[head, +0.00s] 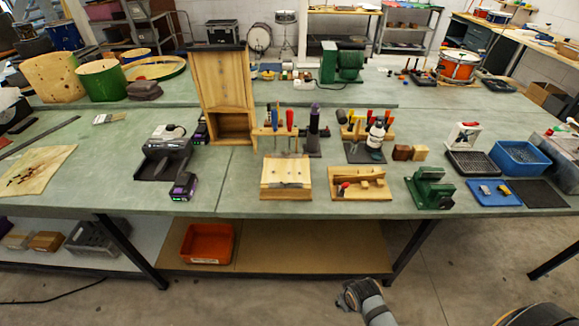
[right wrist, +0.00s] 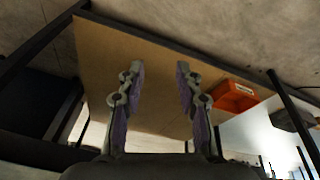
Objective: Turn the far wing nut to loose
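No wing nut can be made out clearly at this size in the head view. A slanted wooden block (head: 286,176) stands near the bench's front edge, with small dark fittings on its top that are too small to identify. My right gripper (head: 347,298) is low in front of the bench, below the tabletop and well apart from the block. In the right wrist view its two fingers (right wrist: 158,88) are spread with nothing between them. My left gripper is not in view.
A wooden tray (head: 377,194) and a green vise (head: 430,190) stand right of the block. A tool rack (head: 270,131) and tall wooden cabinet (head: 222,85) are behind it. An orange bin (head: 207,243) sits on the lower shelf (head: 290,250).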

